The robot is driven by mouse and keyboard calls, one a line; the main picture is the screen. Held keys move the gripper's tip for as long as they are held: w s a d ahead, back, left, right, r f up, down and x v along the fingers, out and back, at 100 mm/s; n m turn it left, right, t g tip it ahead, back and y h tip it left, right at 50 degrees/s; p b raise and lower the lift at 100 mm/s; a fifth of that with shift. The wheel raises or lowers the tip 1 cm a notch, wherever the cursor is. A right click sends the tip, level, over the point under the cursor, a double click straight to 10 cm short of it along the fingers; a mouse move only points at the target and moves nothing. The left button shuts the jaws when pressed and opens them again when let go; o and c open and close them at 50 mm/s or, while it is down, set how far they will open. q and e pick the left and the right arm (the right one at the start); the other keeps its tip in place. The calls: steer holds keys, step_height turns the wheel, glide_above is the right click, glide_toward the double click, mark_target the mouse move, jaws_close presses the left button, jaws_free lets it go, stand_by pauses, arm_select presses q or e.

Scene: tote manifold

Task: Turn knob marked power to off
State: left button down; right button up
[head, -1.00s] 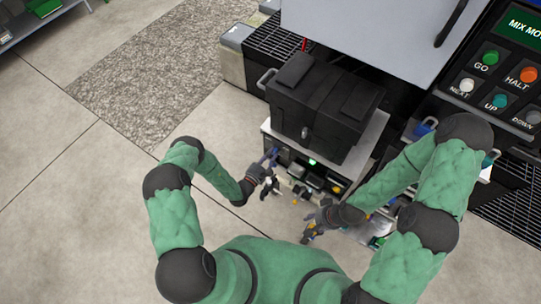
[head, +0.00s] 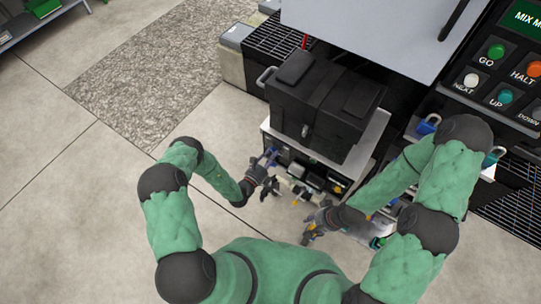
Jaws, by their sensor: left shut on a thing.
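The black control panel (head: 300,166) is on the front of the station under the black case. Its markings are too small to read, so I cannot make out the word power. My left gripper (head: 270,158) is at the left end of this panel, shut on what seems to be a knob there; its fingers hide the knob. My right gripper (head: 308,236) is low in front of the station, apart from the panel, and too small to tell open from shut.
A black case (head: 325,110) with a latch sits on top of the station, above the panel. A large button board (head: 500,85) stands at the right. Small items crowd the space beside my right arm. The floor (head: 80,200) at the left is clear.

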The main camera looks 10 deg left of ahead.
arm_select(q)
steer(key=shift+s+f+n, duration=0.1)
steer(key=shift+n, duration=0.8)
steer(key=c, duration=1.1)
jaws_free()
steer(key=shift+o, duration=0.2)
steer(key=v, duration=1.2)
